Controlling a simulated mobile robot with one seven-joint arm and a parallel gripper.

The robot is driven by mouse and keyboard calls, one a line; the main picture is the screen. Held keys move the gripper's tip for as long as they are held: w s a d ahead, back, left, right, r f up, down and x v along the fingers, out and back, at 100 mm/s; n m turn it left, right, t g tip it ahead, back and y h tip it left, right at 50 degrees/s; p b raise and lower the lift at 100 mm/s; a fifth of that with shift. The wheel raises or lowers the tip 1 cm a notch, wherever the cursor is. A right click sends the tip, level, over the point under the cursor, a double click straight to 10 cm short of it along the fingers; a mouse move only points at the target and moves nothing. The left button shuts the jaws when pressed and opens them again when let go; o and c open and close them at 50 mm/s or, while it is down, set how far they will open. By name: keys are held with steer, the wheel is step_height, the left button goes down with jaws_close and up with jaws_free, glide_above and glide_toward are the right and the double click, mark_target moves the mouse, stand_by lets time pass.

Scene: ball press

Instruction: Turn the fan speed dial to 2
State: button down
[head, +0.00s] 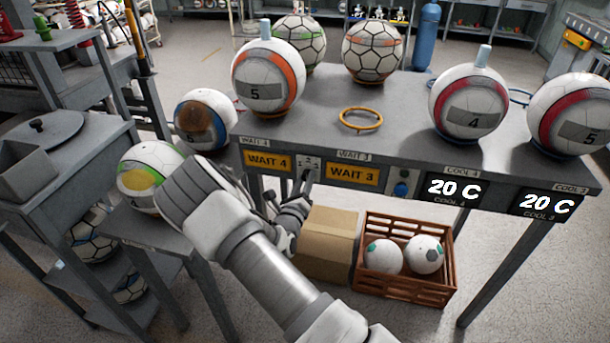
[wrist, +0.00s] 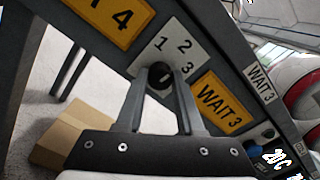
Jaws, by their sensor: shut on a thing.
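The fan speed dial is a small black knob (wrist: 159,78) on a pale plate (wrist: 178,38) marked 1, 2 and 3, on the table's front edge. The plate also shows in the head view (head: 309,162), between the WAIT 4 and WAIT 3 signs. My gripper (wrist: 160,72) is shut on the dial, one finger on each side of it. The fingertips partly cover the knob, and I cannot tell which number it points to. In the head view my gripper (head: 304,183) reaches the table edge from below.
The table (head: 400,110) holds several balls and an orange ring (head: 361,118). A blue knob (head: 401,190) sits right of the WAIT 3 sign (head: 352,173). Below are a cardboard box (head: 328,240) and a crate (head: 405,288) with two balls. A side stand with a ball is at left.

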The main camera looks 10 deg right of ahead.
steer(key=shift+n+p, duration=0.35)
steer(key=shift+n, duration=0.25)
steer(key=c, duration=0.5)
jaws_free()
steer(key=shift+s+a, duration=0.1)
steer(key=p+v, duration=0.1)
steer(key=v, duration=1.6)
steer(key=shift+s+p, duration=0.15)
steer(key=shift+p, duration=0.15)
